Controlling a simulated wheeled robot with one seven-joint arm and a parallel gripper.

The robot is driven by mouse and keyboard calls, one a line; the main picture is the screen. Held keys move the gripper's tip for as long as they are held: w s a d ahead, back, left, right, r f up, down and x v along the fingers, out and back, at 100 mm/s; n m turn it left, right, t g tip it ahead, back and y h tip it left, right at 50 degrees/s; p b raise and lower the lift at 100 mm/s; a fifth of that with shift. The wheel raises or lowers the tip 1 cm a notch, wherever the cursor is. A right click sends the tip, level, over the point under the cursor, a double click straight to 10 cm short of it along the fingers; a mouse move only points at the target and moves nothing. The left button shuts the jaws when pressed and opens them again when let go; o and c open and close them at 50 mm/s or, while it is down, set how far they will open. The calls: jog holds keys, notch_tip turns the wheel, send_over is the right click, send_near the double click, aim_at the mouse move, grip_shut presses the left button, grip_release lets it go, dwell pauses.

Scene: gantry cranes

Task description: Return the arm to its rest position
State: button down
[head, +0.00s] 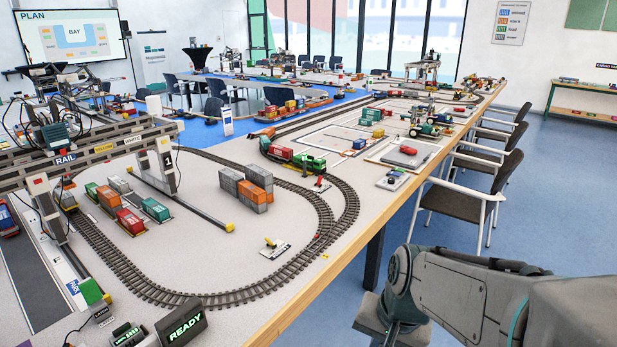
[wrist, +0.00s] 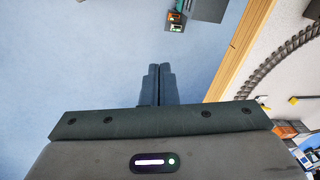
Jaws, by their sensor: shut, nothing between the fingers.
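My gripper (wrist: 156,85) shows in the wrist view with its two dark fingers together and nothing between them. It hangs over the bare blue floor (wrist: 90,60), beside the wooden edge of the table (wrist: 236,50). In the head view my arm reaches in from the lower right, off the table's side. The fingers cannot be made out in the head view.
The long model-railway table (head: 280,220) carries a track loop, a green train (head: 308,163), stacked containers (head: 246,188) and a gantry crane (head: 90,152). A "READY" display (head: 182,326) stands at its near end. Chairs (head: 475,185) line its right side. Blue floor beyond them is clear.

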jog(key=s+d+r+n+h+p, duration=0.1)
jog(key=s+d+r+n+p, duration=0.1)
jog(key=r, duration=0.4)
jog(key=shift+s+d+n+t, duration=0.4)
jog(key=shift+s+d+n, duration=0.05)
jog(key=shift+s+n, duration=0.75)
jog(key=shift+r, duration=0.1)
